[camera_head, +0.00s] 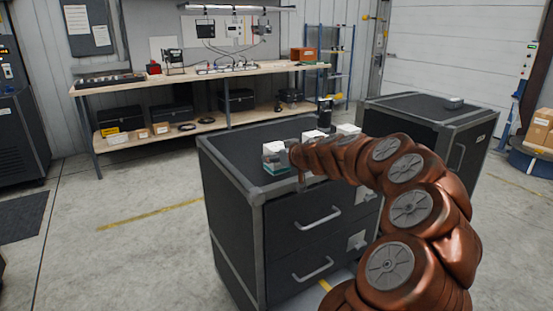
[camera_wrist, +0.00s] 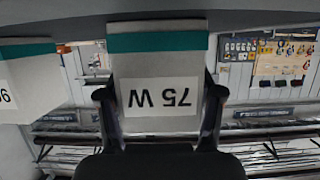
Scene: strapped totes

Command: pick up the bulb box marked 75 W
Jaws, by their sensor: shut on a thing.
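The bulb box marked 75 W (camera_wrist: 160,70) is white with a teal band and appears upside down in the wrist view. My gripper (camera_wrist: 160,105) is shut on it, one finger at each side. In the head view my gripper (camera_head: 289,157) reaches left over the dark cabinet, with the white and teal box (camera_head: 274,149) at its tip near the front left corner. I cannot tell whether the box touches the cabinet top. A similar box (camera_wrist: 25,75) stands beside it in the wrist view, its marking cut off by the frame edge.
Two more white-topped boxes (camera_head: 313,134) (camera_head: 348,128) stand further right on the cabinet (camera_head: 238,152), partly behind my arm. A dark upright object (camera_head: 325,111) stands behind them. A second cabinet (camera_head: 410,104) is at the right. A workbench (camera_head: 130,87) lines the back wall.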

